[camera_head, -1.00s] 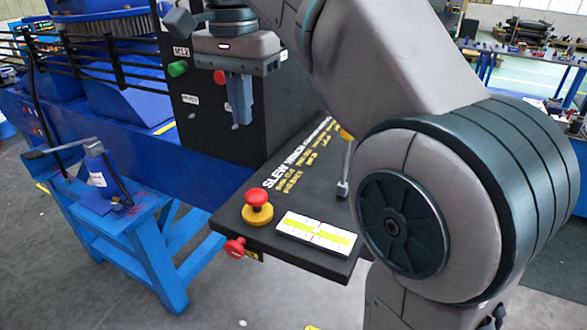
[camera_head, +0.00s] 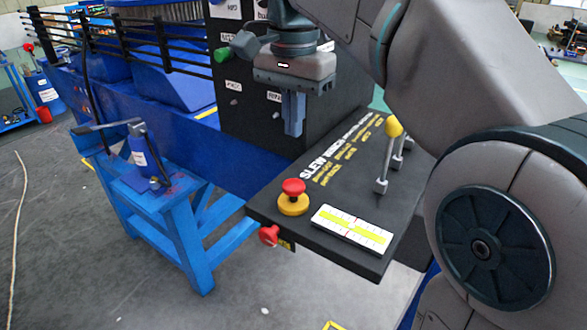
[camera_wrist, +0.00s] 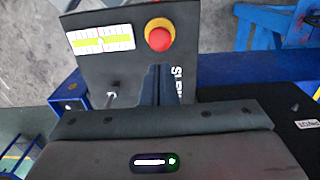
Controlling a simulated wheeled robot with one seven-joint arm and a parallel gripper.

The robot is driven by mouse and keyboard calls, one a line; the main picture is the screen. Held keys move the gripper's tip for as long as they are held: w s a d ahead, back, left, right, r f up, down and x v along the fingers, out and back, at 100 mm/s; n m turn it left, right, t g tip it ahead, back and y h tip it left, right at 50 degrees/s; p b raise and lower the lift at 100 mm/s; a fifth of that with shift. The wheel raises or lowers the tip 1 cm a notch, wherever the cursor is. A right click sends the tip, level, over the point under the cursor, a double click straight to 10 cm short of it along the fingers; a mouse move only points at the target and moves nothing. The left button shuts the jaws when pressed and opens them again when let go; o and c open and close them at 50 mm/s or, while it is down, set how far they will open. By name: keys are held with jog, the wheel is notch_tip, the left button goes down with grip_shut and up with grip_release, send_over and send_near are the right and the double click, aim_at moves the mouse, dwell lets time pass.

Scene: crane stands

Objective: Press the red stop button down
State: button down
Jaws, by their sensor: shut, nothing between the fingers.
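The red stop button (camera_head: 293,187) is a mushroom knob on a round yellow base (camera_head: 293,206), near the front left corner of the black control panel (camera_head: 270,203). It stands up from its base. My gripper (camera_head: 293,132) points down with its blue fingers shut and empty. In the head view it shows above the button in the picture, clear of it. In the wrist view the red button (camera_wrist: 160,38) lies beyond the tips of my gripper (camera_wrist: 163,70), with a gap of panel between them.
A white and yellow level gauge (camera_head: 352,229) lies right of the button. A second red knob (camera_head: 269,235) sticks out of the panel's front edge. Levers, one with a yellow ball (camera_head: 393,127), stand at the panel's right. A black upright box (camera_head: 246,125) rises behind.

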aim_at(294, 183)
notch_tip(294, 183, down, 10)
jog(key=shift+r, duration=0.1)
dwell(0.4)
jog(key=shift+s+f+b, duration=0.1)
jog(key=shift+f+b, duration=0.35)
jog(key=shift+f, duration=0.6)
jog(key=shift+r+p, duration=0.5)
notch_tip(294, 183, up, 14)
jog(key=p, duration=0.2)
jog(key=shift+f, duration=0.25)
